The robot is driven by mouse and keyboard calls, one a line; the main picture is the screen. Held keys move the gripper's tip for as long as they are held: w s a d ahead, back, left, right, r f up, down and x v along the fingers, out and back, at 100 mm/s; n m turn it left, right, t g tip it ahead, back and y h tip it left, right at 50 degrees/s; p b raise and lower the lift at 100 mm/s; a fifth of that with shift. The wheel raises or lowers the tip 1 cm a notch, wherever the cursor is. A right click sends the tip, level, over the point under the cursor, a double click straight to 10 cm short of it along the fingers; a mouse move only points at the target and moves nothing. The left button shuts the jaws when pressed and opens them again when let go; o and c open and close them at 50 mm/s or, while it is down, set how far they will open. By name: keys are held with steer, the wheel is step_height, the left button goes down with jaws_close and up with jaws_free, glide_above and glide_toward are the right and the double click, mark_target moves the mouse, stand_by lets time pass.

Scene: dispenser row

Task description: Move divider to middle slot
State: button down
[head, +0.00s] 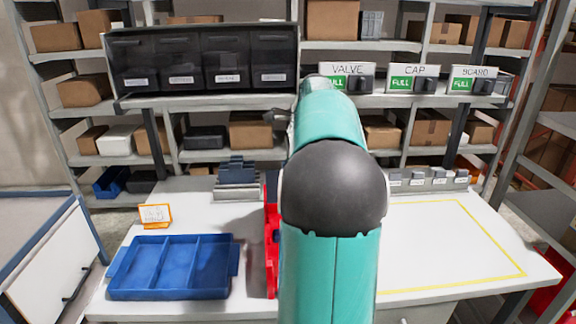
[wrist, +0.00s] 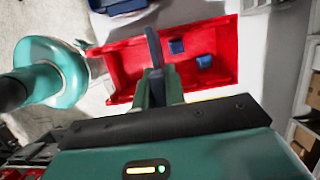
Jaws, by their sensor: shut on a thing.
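My gripper (wrist: 158,88) is shut on a thin dark slate divider (wrist: 154,48), seen nearly edge-on in the wrist view. The divider is over or in a red bin (wrist: 112,72). I cannot tell whether its lower edge sits in a slot. Two small blue blocks (wrist: 205,61) lie in the bin, right of the divider. In the head view my arm hides the gripper, the divider and most of the red bin (head: 270,245); only the bin's left edge shows.
A blue three-compartment tray (head: 190,267) stands at the table's front left, beside an orange-framed card (head: 155,215). A grey-blue rack (head: 237,180) stands behind. Several small grey holders (head: 420,180) line the back right. A yellow-outlined area (head: 450,240) is clear. Dark dispensers (head: 200,60) hang above.

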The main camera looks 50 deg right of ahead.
steer(key=shift+s+a+r, duration=0.2)
steer(key=shift+a, duration=0.05)
steer(key=shift+w+d+f, duration=0.1)
steer(key=shift+d+f, duration=0.1)
steer(key=shift+f, duration=0.25)
step_height(320, 180, down, 15)
steer(key=shift+a, duration=0.15)
stand_by(1.3)
steer(key=shift+f, duration=0.15)
steer(key=c, duration=1.4)
jaws_free()
steer(key=shift+o, duration=0.2)
